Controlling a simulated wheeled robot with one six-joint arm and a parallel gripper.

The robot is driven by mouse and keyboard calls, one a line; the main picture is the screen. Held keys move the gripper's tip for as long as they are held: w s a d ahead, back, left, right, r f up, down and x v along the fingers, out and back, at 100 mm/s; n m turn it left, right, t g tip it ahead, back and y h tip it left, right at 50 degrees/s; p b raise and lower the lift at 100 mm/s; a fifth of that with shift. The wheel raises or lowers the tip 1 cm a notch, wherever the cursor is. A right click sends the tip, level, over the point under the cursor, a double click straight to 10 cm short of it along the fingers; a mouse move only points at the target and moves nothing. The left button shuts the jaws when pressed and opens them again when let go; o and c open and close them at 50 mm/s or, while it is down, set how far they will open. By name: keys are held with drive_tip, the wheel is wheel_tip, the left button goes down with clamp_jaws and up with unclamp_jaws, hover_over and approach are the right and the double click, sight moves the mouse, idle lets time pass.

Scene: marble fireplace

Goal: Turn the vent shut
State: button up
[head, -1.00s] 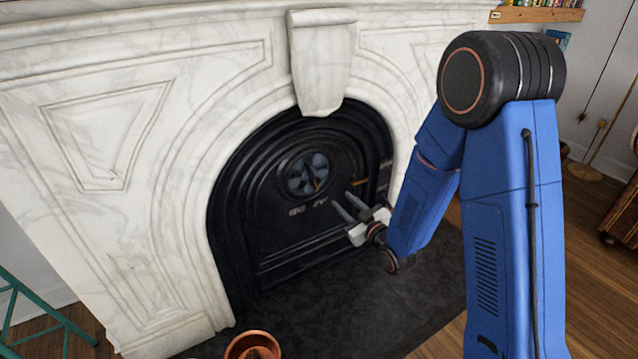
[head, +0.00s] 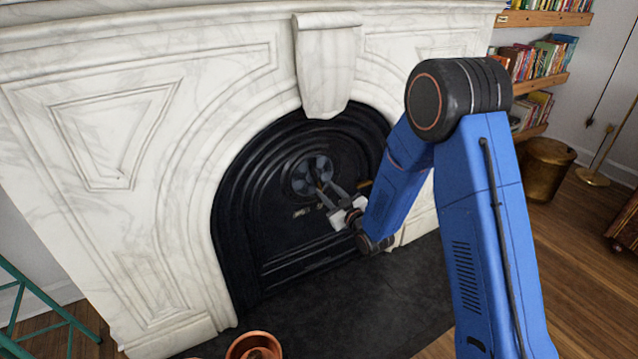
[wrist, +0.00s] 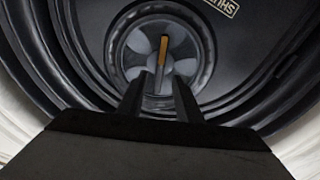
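The vent is a round disc (head: 308,168) with fan-shaped grey openings, set in the black arched fireplace cover. It also shows in the wrist view (wrist: 141,68). A narrow brass-coloured tab (wrist: 162,49) stands out at its middle, roughly upright in the wrist view. My gripper (head: 326,190) is in front of the vent's lower right side. In the wrist view its two dark fingers (wrist: 157,92) are apart with an empty gap. The tab's upper part shows beyond the fingertips, in line with the gap. Whether the fingertips touch the vent cannot be told.
A label with partly cut-off lettering (wrist: 226,8) sits beside the vent. White marble (head: 130,140) surrounds the cover. A copper pot (head: 254,346) stands on the dark hearth (head: 340,300). A green metal frame (head: 40,312) is at lower left. Bookshelves (head: 540,75) are at the right.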

sight(317, 180)
drive_tip(key=x, duration=0.6)
drive_tip(key=shift+w+a, duration=0.15)
drive_tip(key=shift+w, duration=0.05)
drive_tip(key=shift+c, duration=0.3)
clamp_jaws()
